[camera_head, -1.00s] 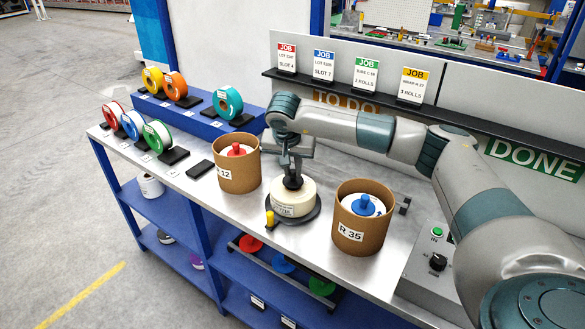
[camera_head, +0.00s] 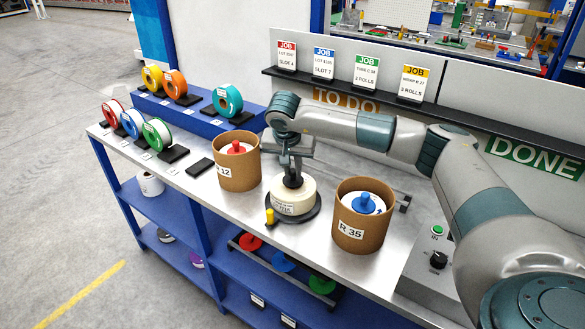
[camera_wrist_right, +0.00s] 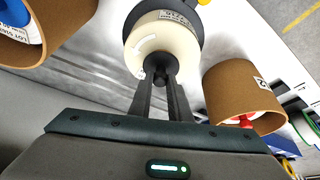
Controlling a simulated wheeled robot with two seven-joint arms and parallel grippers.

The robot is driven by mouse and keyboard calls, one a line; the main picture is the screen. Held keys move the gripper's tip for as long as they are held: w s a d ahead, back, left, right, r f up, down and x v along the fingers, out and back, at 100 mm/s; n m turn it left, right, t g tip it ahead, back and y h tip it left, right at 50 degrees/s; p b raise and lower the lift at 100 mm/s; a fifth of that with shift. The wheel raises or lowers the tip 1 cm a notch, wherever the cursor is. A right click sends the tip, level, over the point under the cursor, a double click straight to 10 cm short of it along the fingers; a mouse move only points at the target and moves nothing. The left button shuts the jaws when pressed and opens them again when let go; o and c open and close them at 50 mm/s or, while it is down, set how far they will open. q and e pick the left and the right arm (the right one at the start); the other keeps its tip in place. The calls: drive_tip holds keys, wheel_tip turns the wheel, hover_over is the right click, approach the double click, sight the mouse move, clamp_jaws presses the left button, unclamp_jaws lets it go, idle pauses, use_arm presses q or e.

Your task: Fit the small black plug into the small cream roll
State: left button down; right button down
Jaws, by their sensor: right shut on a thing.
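The cream roll (camera_head: 292,199) stands on a dark round base on the bench, between two brown tubs. The black plug (camera_head: 292,181) is at the middle of the roll's top. My right gripper (camera_head: 293,168) points down over the roll and is shut on the plug's upper part. I cannot tell how deep the plug sits in the roll. My left gripper is not in view.
A brown tub with a red plug (camera_head: 238,170) stands left of the roll, and a brown tub with a blue plug (camera_head: 362,222) stands right. A small yellow peg (camera_head: 269,217) is at the base's front edge. A grey control box (camera_head: 432,265) sits at the bench's right.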

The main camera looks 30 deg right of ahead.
sight(292, 171)
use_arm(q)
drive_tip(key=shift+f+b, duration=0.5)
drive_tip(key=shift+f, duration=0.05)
use_arm(e)
drive_tip(key=shift+f, duration=0.6)
drive_tip(key=c, duration=1.6)
unclamp_jaws()
drive_tip(key=shift+o, duration=0.2)
drive_tip(key=shift+r, duration=0.15)
